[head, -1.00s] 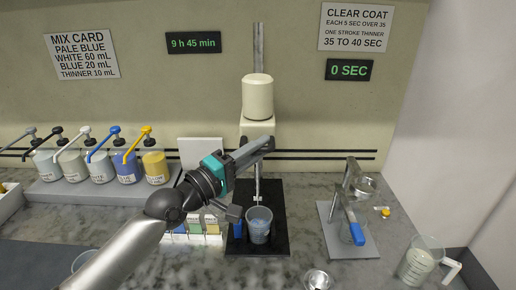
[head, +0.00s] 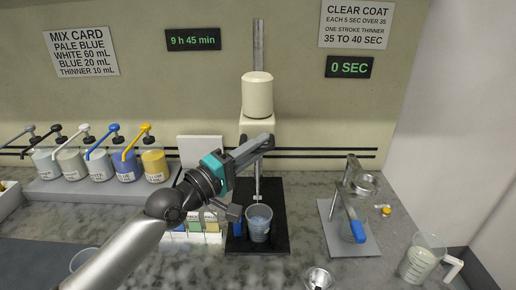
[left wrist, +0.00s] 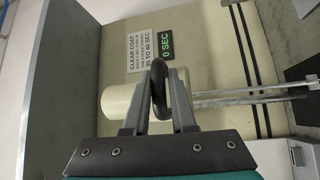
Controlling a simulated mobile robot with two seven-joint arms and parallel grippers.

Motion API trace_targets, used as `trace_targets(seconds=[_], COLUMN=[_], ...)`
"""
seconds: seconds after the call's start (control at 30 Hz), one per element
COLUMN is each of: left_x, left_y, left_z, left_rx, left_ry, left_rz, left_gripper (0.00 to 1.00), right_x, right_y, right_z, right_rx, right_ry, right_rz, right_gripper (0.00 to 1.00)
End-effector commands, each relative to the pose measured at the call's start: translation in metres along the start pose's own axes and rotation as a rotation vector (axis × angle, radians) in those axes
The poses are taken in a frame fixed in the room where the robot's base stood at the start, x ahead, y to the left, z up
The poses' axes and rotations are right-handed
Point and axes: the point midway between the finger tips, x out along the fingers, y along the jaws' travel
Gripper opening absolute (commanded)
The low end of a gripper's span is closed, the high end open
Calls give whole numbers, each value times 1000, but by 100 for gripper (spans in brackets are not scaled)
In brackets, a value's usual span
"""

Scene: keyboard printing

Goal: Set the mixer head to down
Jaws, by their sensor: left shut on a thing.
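The mixer has a cream head (head: 257,96) on a grey vertical post (head: 258,45), high above a black base (head: 272,243). Its thin stirring shaft (head: 257,184) hangs down toward a clear cup (head: 259,229) of pale blue liquid on the base; I cannot tell whether the tip is inside the cup. My left gripper (head: 266,143) is in front of the mixer, just below the head. In the left wrist view its fingers (left wrist: 159,95) are shut on a dark rounded handle (left wrist: 158,78), with the cream head (left wrist: 117,101) behind. My right gripper is not in view.
Several pump bottles (head: 97,166) stand on a tray at the left. Colour cards (head: 196,229) lie left of the mixer base. A small metal cup (head: 318,279) is in front.

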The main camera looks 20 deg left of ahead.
Motion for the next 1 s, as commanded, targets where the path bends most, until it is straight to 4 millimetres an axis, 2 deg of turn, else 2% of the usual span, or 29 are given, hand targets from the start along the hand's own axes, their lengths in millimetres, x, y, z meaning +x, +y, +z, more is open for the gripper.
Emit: trace_targets(seconds=[0.03, 0.4, 0.8, 1.0], left_x=[-2, -9, -16, -18], left_y=[-17, -71, -123, -139], left_z=[2, 10, 17, 19], left_rx=[-4, -7, -9, -7], left_ry=[-1, -4, -5, -4], left_rz=[-10, -17, -17, -16], left_gripper=[0, 0, 0, 0], right_x=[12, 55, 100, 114], right_y=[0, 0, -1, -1], right_z=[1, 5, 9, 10], right_rx=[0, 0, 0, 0], right_ry=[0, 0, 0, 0], right_rz=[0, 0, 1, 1], right_gripper=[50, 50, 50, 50])
